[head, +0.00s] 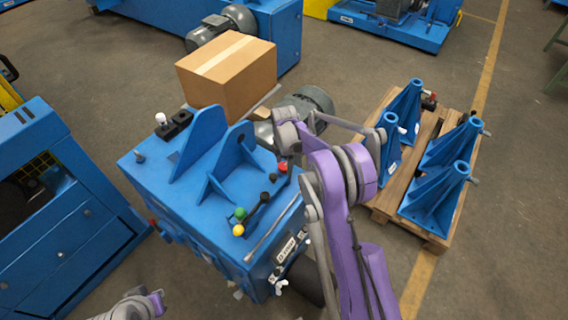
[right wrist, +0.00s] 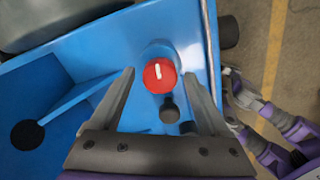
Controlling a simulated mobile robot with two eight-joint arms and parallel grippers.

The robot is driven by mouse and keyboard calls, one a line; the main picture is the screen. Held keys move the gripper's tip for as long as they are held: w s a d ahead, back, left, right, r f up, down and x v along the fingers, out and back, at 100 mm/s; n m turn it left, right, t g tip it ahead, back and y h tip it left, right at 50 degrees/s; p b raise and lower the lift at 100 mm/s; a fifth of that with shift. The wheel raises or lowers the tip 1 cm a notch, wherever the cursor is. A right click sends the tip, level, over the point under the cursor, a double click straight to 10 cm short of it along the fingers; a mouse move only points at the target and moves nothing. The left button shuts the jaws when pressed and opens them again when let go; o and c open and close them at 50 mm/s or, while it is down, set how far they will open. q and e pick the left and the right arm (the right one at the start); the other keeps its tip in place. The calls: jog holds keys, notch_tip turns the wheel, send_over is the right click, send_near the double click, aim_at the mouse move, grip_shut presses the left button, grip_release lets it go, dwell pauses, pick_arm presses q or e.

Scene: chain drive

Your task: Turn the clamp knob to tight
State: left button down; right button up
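The clamp knob is a red round knob (right wrist: 160,75) with a white mark that stands nearly upright in the right wrist view. In the head view a red knob (head: 283,167) shows on top of the blue machine (head: 190,205), close below my right wrist. My right gripper (right wrist: 158,76) is open, with one finger to each side of the red knob in the picture. A gap shows between each finger and the knob; whether the tips reach down to its height I cannot tell. At the lower left of the head view only a piece of my left arm shows.
Dark knobs (right wrist: 168,112) sit just below the red one, between the fingers. Green (head: 240,213) and yellow (head: 238,230) knobs stand nearer the front. Blue upright plates (head: 201,143) and a cardboard box (head: 228,78) are to the left and behind. A pallet with blue brackets (head: 437,190) stands right.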

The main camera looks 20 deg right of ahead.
grip_shut()
